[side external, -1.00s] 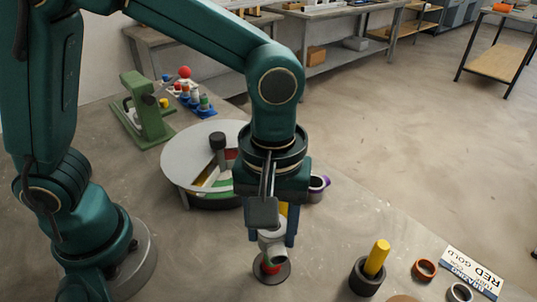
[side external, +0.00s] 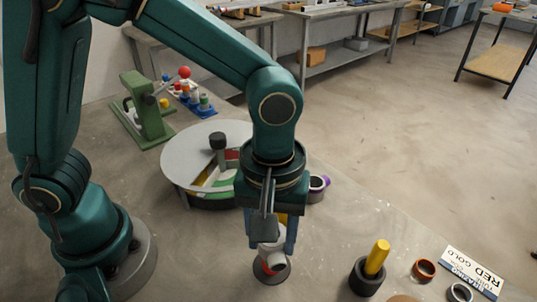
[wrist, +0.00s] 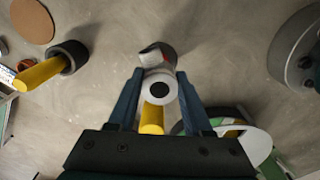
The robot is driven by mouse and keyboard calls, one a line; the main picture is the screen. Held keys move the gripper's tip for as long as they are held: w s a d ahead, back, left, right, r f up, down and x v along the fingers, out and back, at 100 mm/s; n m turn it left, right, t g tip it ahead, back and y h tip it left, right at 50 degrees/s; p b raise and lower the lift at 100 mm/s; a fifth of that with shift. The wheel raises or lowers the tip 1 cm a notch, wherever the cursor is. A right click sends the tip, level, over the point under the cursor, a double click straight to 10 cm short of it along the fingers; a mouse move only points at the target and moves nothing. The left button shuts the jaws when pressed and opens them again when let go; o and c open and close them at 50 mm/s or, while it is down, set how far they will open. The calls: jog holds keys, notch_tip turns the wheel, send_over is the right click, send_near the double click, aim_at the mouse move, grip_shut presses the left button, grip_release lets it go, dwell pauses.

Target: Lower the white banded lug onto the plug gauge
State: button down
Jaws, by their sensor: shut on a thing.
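The white lug (side external: 267,249) is held between the fingers of my gripper (side external: 272,243), which is shut on it. In the wrist view its white face (wrist: 146,90) shows a dark round opening. A yellow piece (wrist: 152,118) sits between the fingers behind the lug; I cannot tell whether it belongs to it. The plug gauge, a dark round base (side external: 285,276) with a red part (side external: 266,269), is directly below the lug in the side view. It also shows beyond the lug in the wrist view (wrist: 168,51). I cannot tell whether lug and gauge touch.
A black cup with a yellow peg (side external: 377,256) stands to the right, with an orange ring (side external: 424,271), a grey ring (side external: 460,293) and a sign (side external: 473,270) beyond. A round grey turntable (side external: 185,158) and a purple-rimmed cup (side external: 318,187) stand behind my gripper.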

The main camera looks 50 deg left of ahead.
jog(key=shift+f, duration=0.25)
jog(key=shift+f, duration=0.35)
jog(key=shift+c, duration=0.4)
grip_release()
notch_tip(320, 180, up, 9)
dwell(1.0)
dwell(0.7)
